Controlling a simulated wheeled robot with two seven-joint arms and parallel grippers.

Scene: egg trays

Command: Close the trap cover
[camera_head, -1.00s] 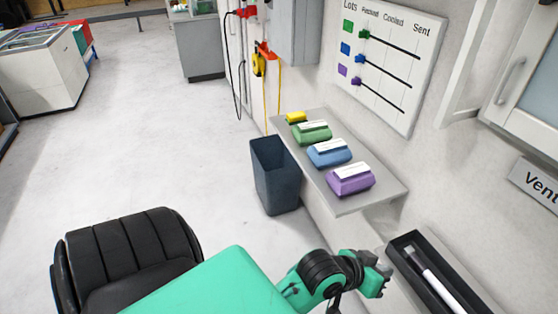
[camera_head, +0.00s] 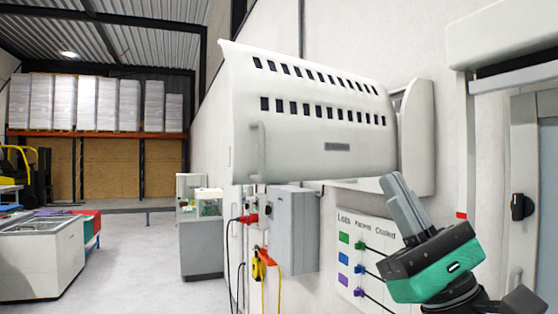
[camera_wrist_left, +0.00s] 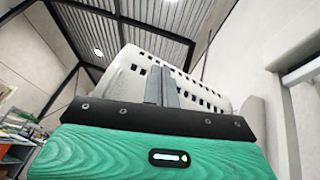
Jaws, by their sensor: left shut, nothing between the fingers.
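A white trap cover (camera_head: 350,155) with two rows of dark slots juts out from the wall high up, above a grey box. A vertical bar handle sits near its left end, and a small grey plate is low on its front. I cannot tell how far it stands open. My left gripper (camera_head: 396,188) is shut and empty, pointing up in front of the wall, below and right of the cover in this view. In the left wrist view the shut fingers (camera_wrist_left: 161,72) overlap the slotted cover (camera_wrist_left: 135,78); contact is not clear. My right gripper is not in view.
A grey wall box (camera_head: 291,230) with cables and a yellow device (camera_head: 258,268) hangs under the cover. A lot board (camera_head: 350,236) is on the wall behind my gripper. A door (camera_head: 530,150) is at the right. The floor (camera_head: 145,270) at the left is open.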

